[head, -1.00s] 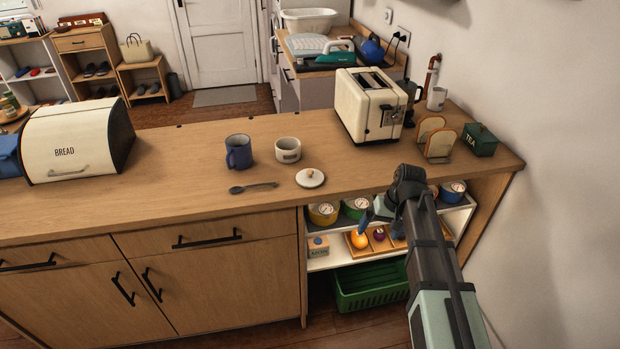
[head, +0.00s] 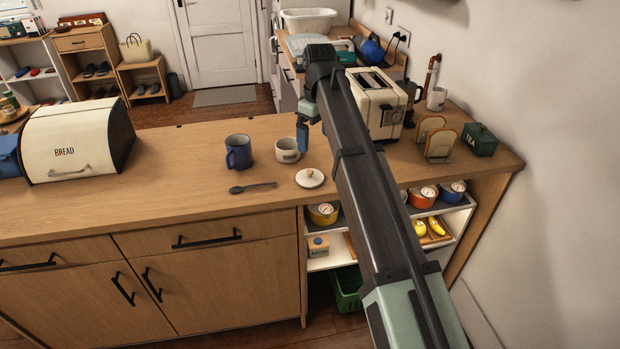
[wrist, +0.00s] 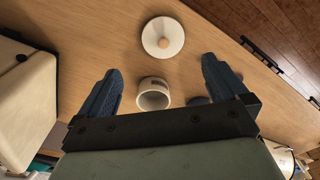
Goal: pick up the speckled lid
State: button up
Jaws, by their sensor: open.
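The speckled lid (head: 310,178) is a small pale disc with a tan knob, lying flat on the wooden counter near its front edge. In the wrist view the lid (wrist: 163,37) lies beyond my fingertips, apart from them. My gripper (head: 302,132) is above the counter, just behind the lid and beside the cream pot. In the wrist view my gripper (wrist: 160,68) shows two blue fingers spread wide with nothing held. The open cream pot (head: 287,150) stands behind the lid; it shows between the fingers in the wrist view (wrist: 153,94).
A blue mug (head: 238,152) and a dark spoon (head: 253,187) are left of the lid. The toaster (head: 378,104) stands behind my arm at the right. A bread box (head: 78,140) is at the far left. The counter between bread box and mug is clear.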

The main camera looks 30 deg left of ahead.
aim_at(310, 171)
jog(key=shift+n, duration=0.5)
jog(key=f, duration=0.4)
jog(key=a+f, duration=0.1)
jog(key=f, duration=0.7)
jog(key=shift+s+a+f, duration=0.2)
jog(key=shift+s+f, duration=0.1)
jog(key=c, duration=0.8)
